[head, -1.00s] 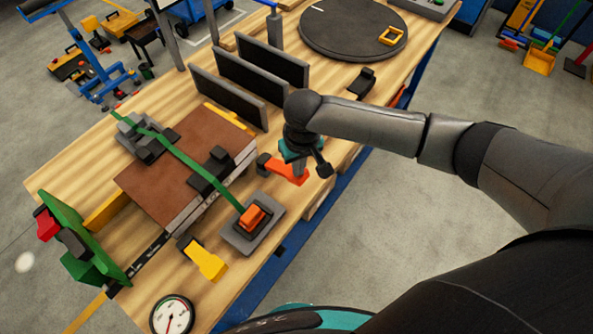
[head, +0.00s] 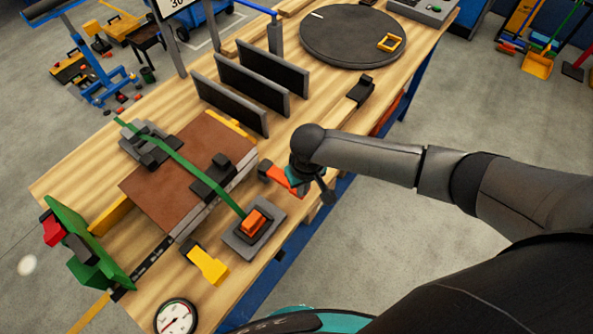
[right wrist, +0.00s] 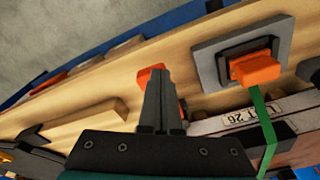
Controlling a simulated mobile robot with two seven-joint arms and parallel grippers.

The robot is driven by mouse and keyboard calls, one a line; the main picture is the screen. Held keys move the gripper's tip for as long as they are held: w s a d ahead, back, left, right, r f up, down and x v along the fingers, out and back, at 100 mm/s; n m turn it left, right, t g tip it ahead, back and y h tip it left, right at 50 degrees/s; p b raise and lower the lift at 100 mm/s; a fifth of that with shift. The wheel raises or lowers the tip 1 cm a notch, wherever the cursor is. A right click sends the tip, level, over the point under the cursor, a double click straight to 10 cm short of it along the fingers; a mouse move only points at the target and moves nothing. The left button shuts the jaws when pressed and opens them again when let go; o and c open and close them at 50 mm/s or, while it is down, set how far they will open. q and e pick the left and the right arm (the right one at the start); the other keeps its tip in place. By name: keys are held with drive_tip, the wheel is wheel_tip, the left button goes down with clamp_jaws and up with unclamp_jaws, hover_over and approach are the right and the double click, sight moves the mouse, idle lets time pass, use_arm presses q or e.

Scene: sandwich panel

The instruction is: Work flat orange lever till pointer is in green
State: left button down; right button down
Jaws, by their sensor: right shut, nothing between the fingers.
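An orange lever (head: 284,178) with a dark end block lies near the bench's front edge, right of the brown panel. My right gripper is at this lever; its shut, empty fingers (right wrist: 158,78) point at it in the right wrist view. They cover most of the lever (right wrist: 147,75), and I cannot tell whether they touch it. A second orange piece (head: 254,222) sits on a grey plate at the end of a green strap; it also shows in the right wrist view (right wrist: 256,68). A round white gauge (head: 176,317) is at the bottom; its pointer's zone is too small to read. My left gripper is not in view.
A brown panel (head: 180,170) lies clamped left of my gripper. A yellow handle (head: 208,264) and a green bracket (head: 92,245) stand nearer the gauge. Upright dark plates (head: 250,75) and a round turntable (head: 355,35) are farther back. The bench ends just beyond the lever.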

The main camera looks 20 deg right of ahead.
drive_tip(key=shift+s+d, duration=0.1)
drive_tip(key=shift+s, duration=0.3)
wheel_tip(320, 180, up, 15)
drive_tip(key=s+p, duration=0.1)
drive_tip(key=p, duration=0.1)
drive_tip(key=shift+s+r, duration=0.15)
idle(1.0)
